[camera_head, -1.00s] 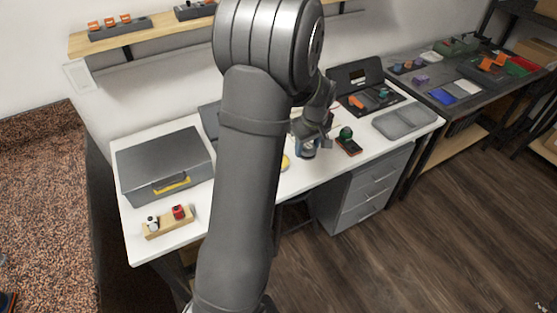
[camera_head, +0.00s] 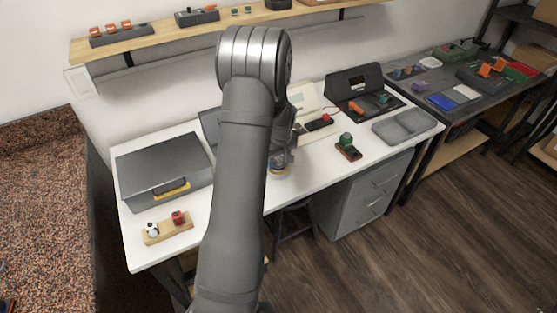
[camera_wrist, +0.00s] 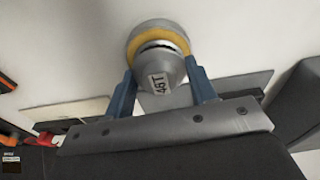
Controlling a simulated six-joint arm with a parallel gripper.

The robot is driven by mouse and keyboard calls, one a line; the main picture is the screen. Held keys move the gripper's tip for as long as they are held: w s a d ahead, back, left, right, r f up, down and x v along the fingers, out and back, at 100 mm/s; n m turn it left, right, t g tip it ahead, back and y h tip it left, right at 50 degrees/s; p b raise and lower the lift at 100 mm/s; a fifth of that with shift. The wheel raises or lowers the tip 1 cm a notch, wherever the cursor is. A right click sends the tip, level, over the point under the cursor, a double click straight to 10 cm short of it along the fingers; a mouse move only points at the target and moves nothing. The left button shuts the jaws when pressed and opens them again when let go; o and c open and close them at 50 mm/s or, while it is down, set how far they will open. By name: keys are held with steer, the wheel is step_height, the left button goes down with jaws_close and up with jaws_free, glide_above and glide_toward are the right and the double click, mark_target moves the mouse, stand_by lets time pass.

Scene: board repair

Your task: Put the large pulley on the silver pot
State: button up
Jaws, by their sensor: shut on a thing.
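My gripper (camera_wrist: 160,80) is shut, its two blue fingers on either side of a silver, round, tapered piece with a small white label, which I take to be the large pulley (camera_wrist: 172,68). Just beyond the fingertips is a round body with a yellow band and grey metal end, seemingly the silver pot (camera_wrist: 152,28). The two line up closely, with a dark line between them; I cannot tell whether they are fully seated. In the head view my gripper (camera_head: 281,160) is low over the white table, partly hidden by my arm.
A grey toolbox (camera_head: 165,165) and a wooden holder (camera_head: 168,228) with a white and a red piece stand at left. A red-and-black device with a green knob (camera_head: 347,146) and a grey tray (camera_head: 405,126) lie right. The table's front edge is close.

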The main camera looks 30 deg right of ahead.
mark_target(281, 162)
steer(key=shift+f, duration=0.25)
steer(key=o, duration=1)
steer(key=r, duration=0.4)
steer(key=s+r, duration=0.1)
steer(key=r, duration=0.7)
steer(key=shift+s, duration=0.25)
